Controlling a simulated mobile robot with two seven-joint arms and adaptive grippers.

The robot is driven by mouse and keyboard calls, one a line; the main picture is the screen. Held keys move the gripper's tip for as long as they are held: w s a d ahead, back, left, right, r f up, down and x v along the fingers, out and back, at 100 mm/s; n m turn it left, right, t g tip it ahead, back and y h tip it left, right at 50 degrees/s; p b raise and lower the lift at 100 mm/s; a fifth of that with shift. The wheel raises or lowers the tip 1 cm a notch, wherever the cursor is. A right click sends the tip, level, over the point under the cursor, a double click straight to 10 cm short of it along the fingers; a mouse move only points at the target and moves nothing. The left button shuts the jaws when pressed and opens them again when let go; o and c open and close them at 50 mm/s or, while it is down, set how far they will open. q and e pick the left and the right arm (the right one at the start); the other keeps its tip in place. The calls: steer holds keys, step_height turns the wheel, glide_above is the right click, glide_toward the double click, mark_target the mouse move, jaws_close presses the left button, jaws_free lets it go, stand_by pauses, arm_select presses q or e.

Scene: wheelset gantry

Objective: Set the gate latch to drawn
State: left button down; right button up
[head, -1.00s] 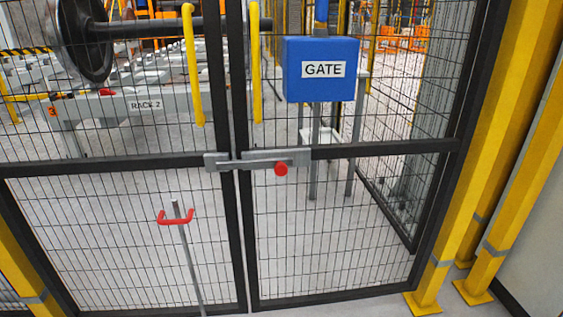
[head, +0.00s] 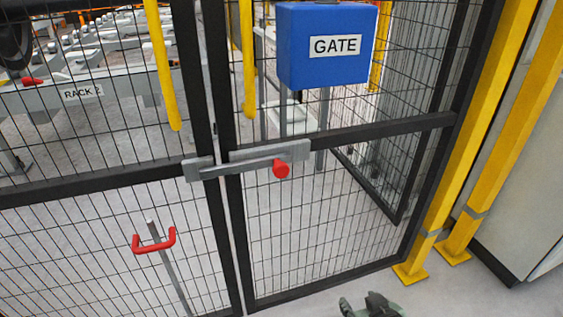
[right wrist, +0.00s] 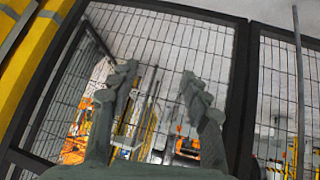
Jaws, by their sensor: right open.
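The gate latch (head: 236,165) is a grey sliding bar with a red knob (head: 281,169), at mid-height in the head view. The bar spans the gap between the two dark-framed mesh gate leaves, its left end at the bracket on the left leaf. My right gripper (head: 372,306) shows at the bottom edge of the head view, low and apart from the latch. In the right wrist view its two fingers (right wrist: 155,82) are spread and empty, with mesh behind them. The latch is not recognisable in that view. My left gripper is not in view.
A blue GATE box (head: 327,45) is above and right of the latch. A drop rod with a red handle (head: 154,242) is on the left leaf. Yellow pull handles (head: 162,65) rise above. Yellow posts (head: 475,130) stand at right. Clear floor lies at the lower right.

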steer(key=w+a+r+t+y, duration=0.1)
steer(key=w+a+r+t, duration=0.25)
steer(key=r, duration=0.35)
steer(key=w+a+r+t+y, duration=0.1)
steer(key=w+a+r+t, duration=0.15)
steer(key=a+r, duration=0.35)
steer(key=n+t+y, duration=0.2)
steer(key=y, duration=0.1)
glide_toward(282, 171)
steer(key=w, duration=0.3)
steer(key=x, duration=0.5)
steer(key=p+x, duration=0.1)
steer(key=x, duration=0.1)
steer(key=shift+a, duration=0.45)
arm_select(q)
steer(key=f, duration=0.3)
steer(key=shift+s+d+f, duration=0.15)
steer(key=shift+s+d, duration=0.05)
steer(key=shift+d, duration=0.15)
arm_select(e)
steer(key=shift+w+f, duration=0.1)
steer(key=shift+w, duration=0.25)
jaws_close()
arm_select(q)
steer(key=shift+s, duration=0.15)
